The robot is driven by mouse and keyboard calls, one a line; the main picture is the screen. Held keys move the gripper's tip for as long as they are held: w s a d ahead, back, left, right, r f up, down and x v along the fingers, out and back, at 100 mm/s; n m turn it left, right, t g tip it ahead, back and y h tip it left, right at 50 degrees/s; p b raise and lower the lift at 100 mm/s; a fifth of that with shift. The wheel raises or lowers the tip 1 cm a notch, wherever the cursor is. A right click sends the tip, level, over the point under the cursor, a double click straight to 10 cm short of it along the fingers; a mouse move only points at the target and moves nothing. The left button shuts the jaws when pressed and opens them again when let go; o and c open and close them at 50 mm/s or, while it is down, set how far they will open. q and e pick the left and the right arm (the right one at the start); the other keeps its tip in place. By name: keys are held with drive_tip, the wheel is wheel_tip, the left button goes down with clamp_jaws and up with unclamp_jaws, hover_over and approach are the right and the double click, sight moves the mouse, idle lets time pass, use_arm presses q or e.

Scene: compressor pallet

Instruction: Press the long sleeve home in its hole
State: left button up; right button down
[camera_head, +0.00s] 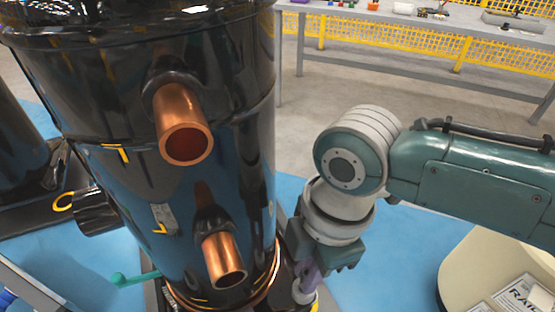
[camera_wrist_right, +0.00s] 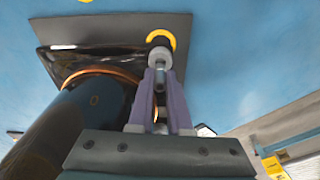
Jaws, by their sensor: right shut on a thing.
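My right gripper (camera_head: 308,288) reaches down beside the black compressor (camera_head: 225,170), close to its foot. Its purple fingers (camera_wrist_right: 160,85) also show in the right wrist view, shut on a narrow grey sleeve (camera_wrist_right: 160,80). The sleeve points away from the palm toward a pale round collar (camera_wrist_right: 160,58) just past the fingertips. A yellow ring (camera_wrist_right: 162,38) on the dark foot plate (camera_wrist_right: 120,32) lies behind the collar. The hole itself is hidden, and I cannot tell how deep the sleeve sits. My left gripper is not in view.
Two copper pipe stubs, an upper one (camera_head: 183,125) and a lower one (camera_head: 222,260), stick out from the compressor toward me. A cream round-edged object (camera_head: 470,265) stands at the lower right. Blue floor (camera_head: 395,255) lies open between. A grey workbench (camera_head: 430,30) stands at the back.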

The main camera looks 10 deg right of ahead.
drive_tip(key=shift+p, duration=0.3)
idle(0.5)
drive_tip(key=shift+f, duration=0.2)
idle(0.3)
drive_tip(key=shift+f+b, duration=0.95)
drive_tip(key=shift+b, duration=0.1)
drive_tip(key=c, duration=0.8)
unclamp_jaws()
drive_tip(key=r+p, duration=0.1)
drive_tip(key=r, duration=0.2)
drive_tip(key=r+p, duration=0.1)
drive_tip(key=r, duration=0.2)
drive_tip(key=d+r+p, duration=0.1)
drive_tip(key=r, duration=0.3)
drive_tip(key=shift+d, duration=0.1)
